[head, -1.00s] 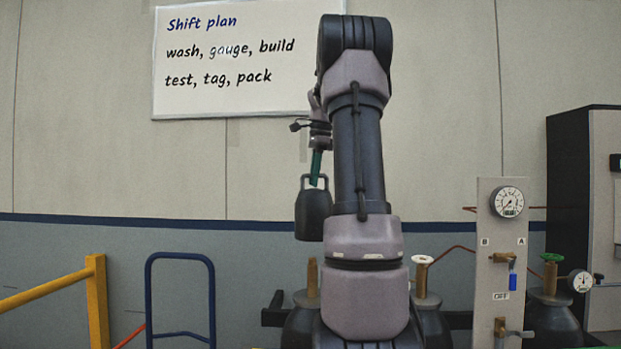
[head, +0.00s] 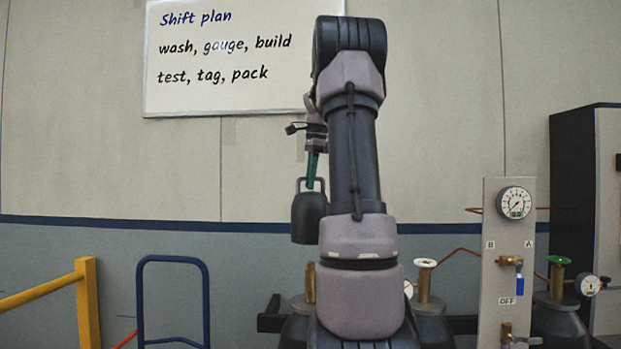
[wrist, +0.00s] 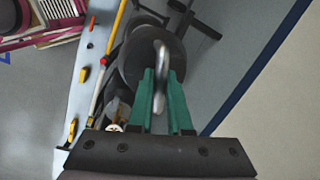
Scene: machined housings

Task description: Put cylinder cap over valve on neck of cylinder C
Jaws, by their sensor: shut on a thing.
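My gripper (head: 313,170) has green fingers and is shut on the handle of the dark grey cylinder cap (head: 309,218). The cap hangs upright in the air, left of my arm in the head view. In the wrist view the fingers (wrist: 161,76) pinch the cap's metal loop handle, with the round cap (wrist: 135,65) behind. Below the cap in the head view, a brass valve (head: 309,284) without a visible handwheel tops a dark cylinder (head: 296,325), partly hidden by my arm. No letter C shows, so I cannot tell for certain which cylinder is C.
A dark cylinder (head: 433,325) with a white handwheel (head: 425,263) stands right of my arm. A blue hoop rail (head: 174,260) and yellow railing (head: 88,300) stand left.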

